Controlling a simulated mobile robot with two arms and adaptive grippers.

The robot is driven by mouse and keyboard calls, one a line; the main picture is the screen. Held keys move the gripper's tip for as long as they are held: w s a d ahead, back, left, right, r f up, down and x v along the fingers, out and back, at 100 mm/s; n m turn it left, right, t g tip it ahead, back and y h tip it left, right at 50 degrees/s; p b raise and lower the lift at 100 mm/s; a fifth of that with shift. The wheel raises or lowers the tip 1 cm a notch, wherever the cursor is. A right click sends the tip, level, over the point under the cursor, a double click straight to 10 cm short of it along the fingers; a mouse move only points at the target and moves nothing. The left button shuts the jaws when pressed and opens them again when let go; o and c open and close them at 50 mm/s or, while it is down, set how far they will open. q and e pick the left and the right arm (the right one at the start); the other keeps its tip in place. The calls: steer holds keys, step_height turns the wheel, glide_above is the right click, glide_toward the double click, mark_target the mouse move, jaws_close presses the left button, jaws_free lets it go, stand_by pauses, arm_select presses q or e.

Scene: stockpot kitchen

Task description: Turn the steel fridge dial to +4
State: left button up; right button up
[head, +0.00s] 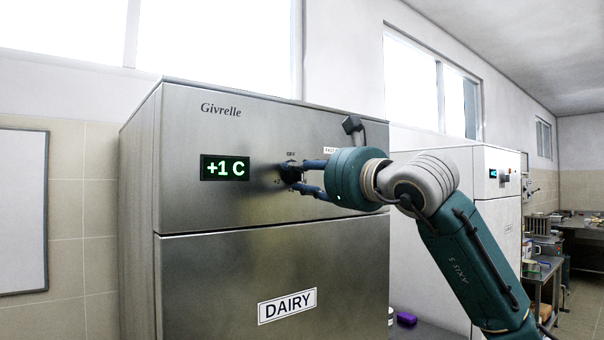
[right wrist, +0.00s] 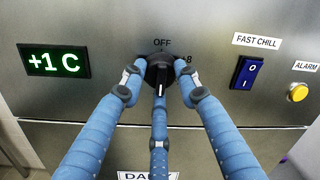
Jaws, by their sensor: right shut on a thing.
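The steel fridge (head: 270,260) stands in the middle of the head view, with a DAIRY label on its door. Its green display (head: 225,168) reads +1 C, and the same reading shows in the right wrist view (right wrist: 54,62). The black dial (head: 291,172) is on the upper panel, right of the display. My right gripper (head: 302,178) is shut on the dial, its blue fingers around the knob. In the right wrist view the dial (right wrist: 159,72) has its white pointer line facing down. OFF shows above it and an 8 at its right; fingers hide other marks. My left gripper is not in view.
Right of the dial are a blue FAST CHILL rocker switch (right wrist: 246,72) and a yellow ALARM button (right wrist: 298,92). A second, white appliance (head: 480,165) with its own small display and knob stands behind my right arm. A purple item (head: 406,319) lies low beside the steel fridge.

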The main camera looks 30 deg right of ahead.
steer(key=shift+w+f, duration=0.15)
steer(key=shift+f, duration=0.3)
steer(key=o, duration=0.9)
steer(key=shift+o, duration=1.3)
steer(key=shift+d+r, duration=0.15)
steer(key=shift+r, duration=0.05)
steer(key=s, duration=1.2)
steer(key=shift+d+f, duration=0.25)
steer(key=shift+f, duration=0.2)
